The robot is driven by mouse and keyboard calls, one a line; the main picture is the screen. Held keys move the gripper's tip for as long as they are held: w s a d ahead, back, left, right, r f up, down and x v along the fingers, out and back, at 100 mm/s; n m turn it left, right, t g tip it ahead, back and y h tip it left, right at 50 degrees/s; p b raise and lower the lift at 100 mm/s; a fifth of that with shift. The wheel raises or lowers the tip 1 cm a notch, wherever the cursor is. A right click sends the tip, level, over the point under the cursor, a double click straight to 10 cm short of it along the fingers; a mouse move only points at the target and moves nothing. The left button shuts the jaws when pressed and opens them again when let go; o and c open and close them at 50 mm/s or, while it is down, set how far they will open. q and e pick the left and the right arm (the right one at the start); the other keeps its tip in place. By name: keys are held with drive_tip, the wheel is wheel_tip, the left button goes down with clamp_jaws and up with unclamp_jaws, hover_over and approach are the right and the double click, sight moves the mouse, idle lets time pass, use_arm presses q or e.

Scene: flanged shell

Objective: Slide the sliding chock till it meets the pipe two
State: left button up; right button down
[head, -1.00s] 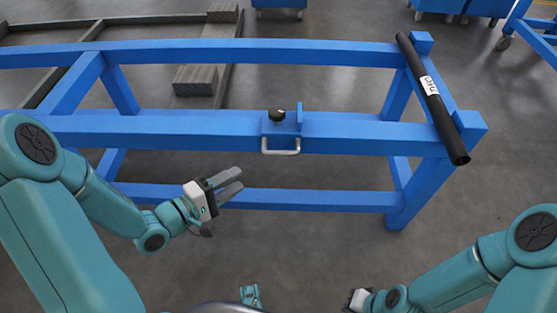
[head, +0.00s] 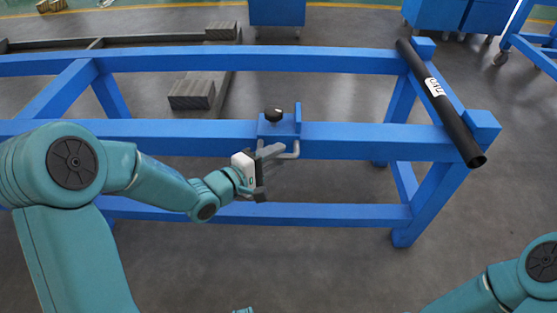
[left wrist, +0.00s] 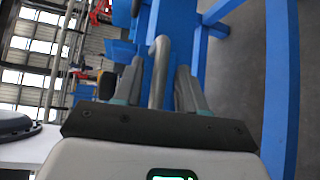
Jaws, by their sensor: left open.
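The sliding chock (head: 288,126) is a blue block with a black knob and a grey U-shaped handle (head: 296,152), sitting on the front blue rail. The pipe two (head: 440,100) is a black pipe with a white label, lying across the right end of the blue frame, apart from the chock. My left gripper (head: 270,166) is open at the chock's handle, partly covering it. In the left wrist view the handle (left wrist: 158,70) stands between the two open fingers (left wrist: 158,88). Whether they touch it I cannot tell. My right gripper is out of view; only its arm shows.
The blue frame's front rail (head: 370,141) is clear between the chock and the pipe. Grey timber blocks (head: 192,94) lie on the floor behind. Blue wheeled carts (head: 436,12) stand at the back.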

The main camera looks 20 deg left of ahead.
use_arm(q)
drive_tip(key=shift+x, duration=0.75)
clamp_jaws()
drive_tip(key=shift+d, duration=0.1)
